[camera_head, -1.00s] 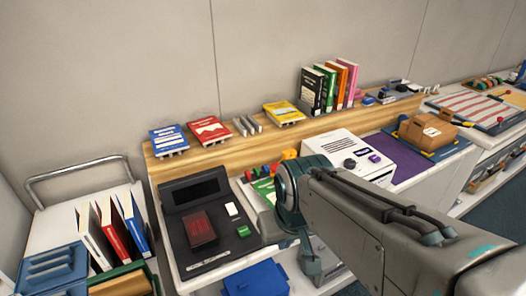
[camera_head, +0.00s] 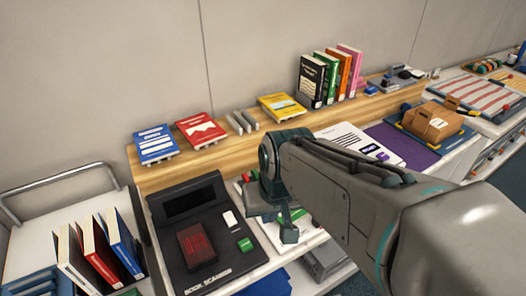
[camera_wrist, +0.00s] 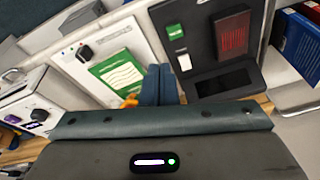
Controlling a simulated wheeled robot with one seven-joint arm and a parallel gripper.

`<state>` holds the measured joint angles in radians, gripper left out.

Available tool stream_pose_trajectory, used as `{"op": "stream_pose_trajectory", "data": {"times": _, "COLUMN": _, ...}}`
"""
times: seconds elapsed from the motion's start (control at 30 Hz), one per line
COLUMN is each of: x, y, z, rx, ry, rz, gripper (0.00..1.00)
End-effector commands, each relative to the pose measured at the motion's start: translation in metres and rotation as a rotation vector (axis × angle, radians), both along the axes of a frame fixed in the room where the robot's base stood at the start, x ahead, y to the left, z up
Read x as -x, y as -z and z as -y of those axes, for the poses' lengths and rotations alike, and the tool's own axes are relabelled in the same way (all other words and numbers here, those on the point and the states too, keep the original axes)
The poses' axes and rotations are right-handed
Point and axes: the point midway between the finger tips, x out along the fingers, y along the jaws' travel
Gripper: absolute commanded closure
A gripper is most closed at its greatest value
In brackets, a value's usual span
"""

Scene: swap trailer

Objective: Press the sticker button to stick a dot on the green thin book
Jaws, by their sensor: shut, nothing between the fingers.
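A thin green book (camera_wrist: 118,72) with a white label lies flat on a white board (camera_wrist: 82,28) in the wrist view. In the head view my arm hides most of it. My gripper (camera_wrist: 158,85) is shut and empty, beside the book on its right and over the gap before the black scanner. In the head view its lower end (camera_head: 289,234) hangs right of the scanner. A black knob (camera_wrist: 84,54) stands on the white board near the book. A white machine (camera_wrist: 24,104) carries a black knob and a purple part. I cannot tell which of these is the sticker button.
A wooden ledge (camera_head: 225,146) behind holds books on stands and an upright row. A cart (camera_head: 27,222) with books stands left. A purple mat (camera_head: 408,145) lies right.

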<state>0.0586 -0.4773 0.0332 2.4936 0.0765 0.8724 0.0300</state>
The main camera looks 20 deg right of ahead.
Motion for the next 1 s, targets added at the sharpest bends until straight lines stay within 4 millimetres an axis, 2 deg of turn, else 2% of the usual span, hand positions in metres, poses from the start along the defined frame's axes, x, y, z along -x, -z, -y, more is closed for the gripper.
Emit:
{"op": "stream_pose_trajectory", "data": {"times": 0.2, "x": -0.052, "y": -0.009, "z": -0.006, "rx": -0.236, "ry": 0.353, "rz": -0.016, "gripper": 1.0}}
{"op": "stream_pose_trajectory", "data": {"times": 0.33, "x": -0.092, "y": -0.012, "z": 0.001, "rx": -0.414, "ry": 0.617, "rz": -0.016, "gripper": 1.0}}
{"op": "stream_pose_trajectory", "data": {"times": 0.47, "x": -0.131, "y": -0.015, "z": 0.021, "rx": -0.598, "ry": 0.896, "rz": -0.008, "gripper": 1.0}}
{"op": "stream_pose_trajectory", "data": {"times": 0.6, "x": -0.168, "y": -0.018, "z": 0.054, "rx": -0.793, "ry": 1.191, "rz": 0.005, "gripper": 1.0}}
{"op": "stream_pose_trajectory", "data": {"times": 0.8, "x": -0.197, "y": -0.021, "z": 0.098, "rx": -0.999, "ry": 1.499, "rz": 0.019, "gripper": 1.0}}
{"op": "stream_pose_trajectory", "data": {"times": 1.0, "x": -0.206, "y": -0.021, "z": 0.116, "rx": -1.079, "ry": 1.614, "rz": 0.023, "gripper": 1.0}}
